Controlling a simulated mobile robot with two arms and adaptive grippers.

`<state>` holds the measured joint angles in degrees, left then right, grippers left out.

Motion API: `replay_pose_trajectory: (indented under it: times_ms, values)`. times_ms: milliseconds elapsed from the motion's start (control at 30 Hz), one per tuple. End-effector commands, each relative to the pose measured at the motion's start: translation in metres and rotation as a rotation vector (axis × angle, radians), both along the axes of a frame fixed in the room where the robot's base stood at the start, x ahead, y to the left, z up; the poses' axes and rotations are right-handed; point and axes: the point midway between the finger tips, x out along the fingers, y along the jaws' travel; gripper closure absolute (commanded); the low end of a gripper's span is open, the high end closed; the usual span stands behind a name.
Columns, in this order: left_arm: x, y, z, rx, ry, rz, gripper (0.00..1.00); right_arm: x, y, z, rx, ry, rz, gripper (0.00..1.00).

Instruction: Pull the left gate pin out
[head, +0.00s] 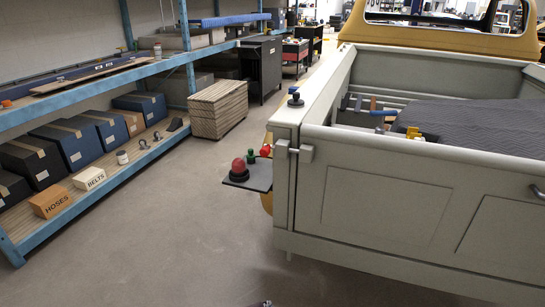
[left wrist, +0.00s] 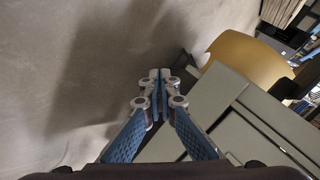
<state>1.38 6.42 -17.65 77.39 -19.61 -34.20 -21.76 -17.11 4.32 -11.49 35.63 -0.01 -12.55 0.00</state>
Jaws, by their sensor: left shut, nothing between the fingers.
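The pale grey-green tailgate (head: 400,205) of the truck bed is upright and closed. At its left corner a grey latch with a short cylinder (head: 294,151) bridges gate and side post; I take this to be the left gate pin. My left gripper is shut and empty, with its fingertips together in the left wrist view (left wrist: 158,78). Only a small tip of it (head: 265,303) shows at the bottom edge of the head view, low over the floor and apart from the latch. The pin cannot be made out in the left wrist view. My right gripper is not in view.
A dark ledge (head: 257,178) with red and green knobs juts out left of the latch. Blue shelving (head: 150,157) with boxes lines the left. The floor (head: 185,225) between is clear.

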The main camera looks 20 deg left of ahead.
Motion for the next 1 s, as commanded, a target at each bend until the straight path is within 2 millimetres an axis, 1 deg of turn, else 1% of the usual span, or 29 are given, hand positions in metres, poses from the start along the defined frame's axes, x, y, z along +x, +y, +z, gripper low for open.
replay_pose_trajectory:
  times_ms: [33,67,100,167,200,267,300,400,500,600,667,1000]
  values:
    - [0.036,-0.005,0.059,0.054,-0.096,-0.034,1.0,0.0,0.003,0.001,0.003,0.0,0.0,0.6]
    - [0.053,-0.007,0.092,0.091,-0.147,-0.052,1.0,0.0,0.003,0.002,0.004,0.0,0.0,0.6]
    - [0.071,-0.009,0.136,0.141,-0.213,-0.071,1.0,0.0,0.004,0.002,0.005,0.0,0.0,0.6]
    - [0.091,-0.011,0.201,0.212,-0.307,-0.089,1.0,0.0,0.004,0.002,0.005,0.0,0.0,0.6]
    - [0.099,-0.012,0.241,0.256,-0.365,-0.095,1.0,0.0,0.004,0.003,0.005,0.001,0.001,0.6]
    - [0.106,-0.013,0.296,0.315,-0.443,-0.097,1.0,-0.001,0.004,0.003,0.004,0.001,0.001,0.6]
    - [0.108,-0.012,0.328,0.348,-0.487,-0.094,1.0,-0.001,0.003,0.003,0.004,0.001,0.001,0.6]
    - [0.106,-0.011,0.39,0.412,-0.574,-0.082,1.0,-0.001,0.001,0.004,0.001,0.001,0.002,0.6]
    - [0.101,-0.01,0.426,0.45,-0.624,-0.072,1.0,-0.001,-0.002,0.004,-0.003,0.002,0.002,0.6]
    - [0.098,-0.009,0.441,0.466,-0.646,-0.065,1.0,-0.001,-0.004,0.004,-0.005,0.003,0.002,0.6]
    - [0.098,-0.009,0.444,0.469,-0.649,-0.065,1.0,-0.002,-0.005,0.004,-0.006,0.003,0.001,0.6]
    - [0.1,-0.009,0.443,0.468,-0.648,-0.064,1.0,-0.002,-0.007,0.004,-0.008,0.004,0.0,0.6]
